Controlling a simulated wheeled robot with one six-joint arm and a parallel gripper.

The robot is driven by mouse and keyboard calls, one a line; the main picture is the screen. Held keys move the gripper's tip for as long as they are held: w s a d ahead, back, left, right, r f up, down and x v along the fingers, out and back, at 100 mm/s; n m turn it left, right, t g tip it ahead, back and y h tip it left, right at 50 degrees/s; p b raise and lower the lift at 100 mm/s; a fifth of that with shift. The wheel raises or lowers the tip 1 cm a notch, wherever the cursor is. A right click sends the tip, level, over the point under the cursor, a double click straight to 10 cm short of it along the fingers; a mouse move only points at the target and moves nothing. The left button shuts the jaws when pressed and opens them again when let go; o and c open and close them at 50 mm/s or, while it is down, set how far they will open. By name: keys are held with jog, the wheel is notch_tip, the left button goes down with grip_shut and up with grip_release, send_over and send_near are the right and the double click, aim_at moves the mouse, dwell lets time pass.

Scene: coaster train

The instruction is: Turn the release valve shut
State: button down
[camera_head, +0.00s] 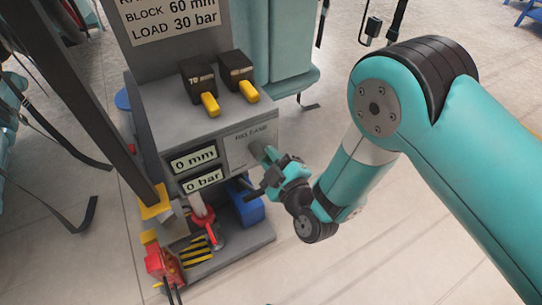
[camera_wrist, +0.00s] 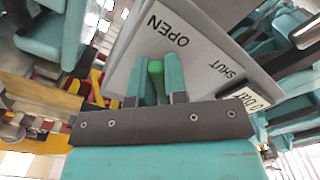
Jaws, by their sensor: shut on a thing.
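The release valve is on the front of the grey machine, and my gripper (camera_head: 267,167) covers most of it in the head view. In the wrist view a narrow green handle (camera_wrist: 155,68) shows between the two teal fingers of my gripper (camera_wrist: 158,80), which are shut on it. The grey label plate (camera_wrist: 205,50) behind it reads OPEN above the handle and SHUT to its right. The handle's exact pointing direction is hard to tell. The plate also shows in the head view (camera_head: 238,152), left of my gripper.
Displays on the machine read 0 mm (camera_head: 194,160) and 0 bar (camera_head: 203,181). Two black switches with yellow levers (camera_head: 210,104) (camera_head: 249,91) are on top. A red jack (camera_head: 203,216) and a blue box (camera_head: 246,205) are below. Open floor (camera_head: 330,265) lies right of the machine.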

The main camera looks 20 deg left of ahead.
aim_at(242, 159)
jog(key=shift+s, duration=0.1)
jog(key=s+m+p, duration=0.1)
jog(key=m, duration=0.2)
jog(key=a+m+p, duration=0.1)
jog(key=m, duration=0.3)
jog(key=s+a+f+m+p, duration=0.1)
jog(key=m, duration=0.3)
jog(key=shift+s+a, duration=0.2)
jog(key=shift+s, duration=0.15)
jog(key=m, duration=0.3)
jog(key=shift+s+a+r+m, duration=0.2)
jog(key=shift+s+a+m, duration=0.1)
jog(key=shift+s+a, duration=0.1)
jog(key=shift+s+a+r+m+p, duration=0.15)
jog(key=shift+s+m+p, duration=0.05)
jog(key=shift+m, duration=0.6)
jog(key=shift+s+a+r+m+p, duration=0.1)
jog(key=shift+s+r+m+p, duration=0.1)
jog(key=shift+m, duration=0.6)
jog(key=c, duration=1.1)
grip_release()
jog(key=shift+c, duration=0.2)
jog(key=shift+s, duration=0.1)
